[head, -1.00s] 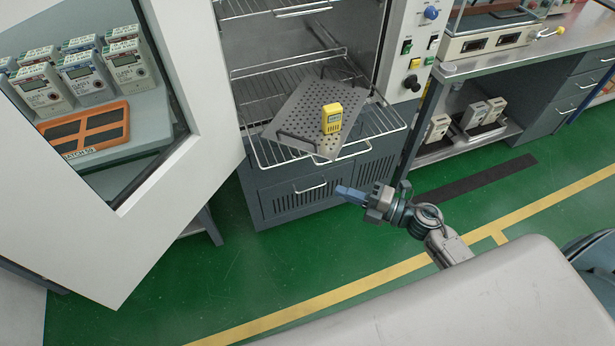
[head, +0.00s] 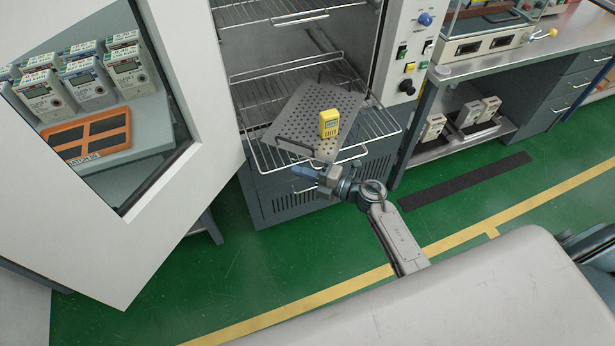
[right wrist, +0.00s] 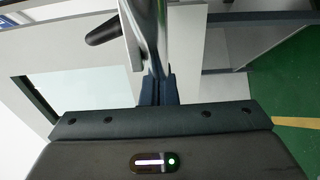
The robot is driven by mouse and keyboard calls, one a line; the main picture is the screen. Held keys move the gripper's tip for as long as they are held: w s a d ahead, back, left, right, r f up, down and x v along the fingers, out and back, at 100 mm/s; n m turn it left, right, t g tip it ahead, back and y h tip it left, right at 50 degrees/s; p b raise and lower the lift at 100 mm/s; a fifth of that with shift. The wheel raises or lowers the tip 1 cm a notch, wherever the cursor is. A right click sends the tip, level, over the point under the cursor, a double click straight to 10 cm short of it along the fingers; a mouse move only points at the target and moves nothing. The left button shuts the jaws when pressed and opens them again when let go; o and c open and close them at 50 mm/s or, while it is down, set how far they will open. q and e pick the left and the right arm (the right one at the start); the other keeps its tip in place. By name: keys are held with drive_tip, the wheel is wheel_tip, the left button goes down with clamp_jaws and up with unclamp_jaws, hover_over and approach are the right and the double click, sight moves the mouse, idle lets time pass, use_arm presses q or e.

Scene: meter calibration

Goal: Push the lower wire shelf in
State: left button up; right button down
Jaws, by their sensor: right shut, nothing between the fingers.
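The lower wire shelf (head: 378,122) sticks out of the open cabinet in the head view. A grey perforated tray (head: 300,112) with dark handles lies on it, turned at an angle. A small yellow device (head: 328,124) stands upright on the tray. My right gripper (head: 300,172) is shut and empty, just in front of and below the shelf's front edge. Whether it touches the shelf is unclear. In the right wrist view its closed fingers (right wrist: 158,90) show beside a shiny metal bar I cannot identify for certain. My left gripper is not in view.
The white cabinet door (head: 190,90) stands open on the left. An upper wire shelf (head: 285,14) is inside the cabinet. A metal workbench (head: 480,65) stands at the right. The green floor ahead is mostly clear.

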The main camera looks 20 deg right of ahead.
sight(273, 110)
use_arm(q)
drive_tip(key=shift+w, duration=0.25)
use_arm(e)
drive_tip(key=shift+w, duration=0.1)
